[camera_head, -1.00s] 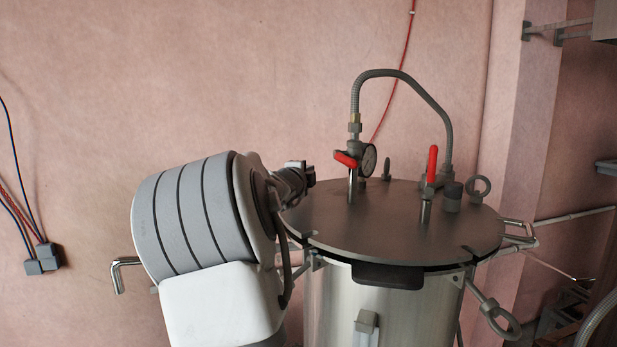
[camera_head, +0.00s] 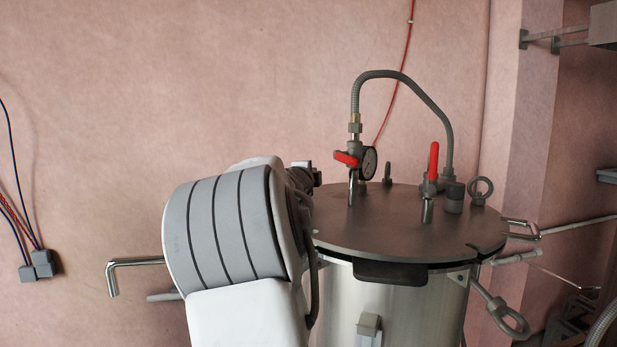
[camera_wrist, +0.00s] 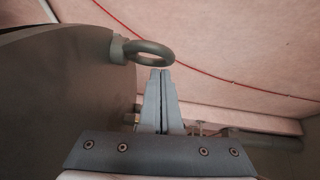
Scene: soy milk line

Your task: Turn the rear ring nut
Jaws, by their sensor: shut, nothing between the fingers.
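In the wrist view a dark grey ring nut (camera_wrist: 148,54) sticks out from the rim of the round dark lid (camera_wrist: 62,100). My gripper (camera_wrist: 161,72) has its two fingers together, with the tips just below the ring in the picture and nothing visible between them. I cannot tell whether the tips touch the ring. In the head view the lid (camera_head: 395,225) covers a steel vessel (camera_head: 385,300). My arm covers the lid's left side, and the fingertips and this ring are hidden there.
On the lid stand two red-handled valves (camera_head: 346,159) (camera_head: 433,160), a pressure gauge (camera_head: 369,163), a bent hose (camera_head: 405,76) and an upright ring (camera_head: 481,190). Another ring nut (camera_head: 510,322) hangs at the right front. A pink wall (camera_head: 200,80) stands behind.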

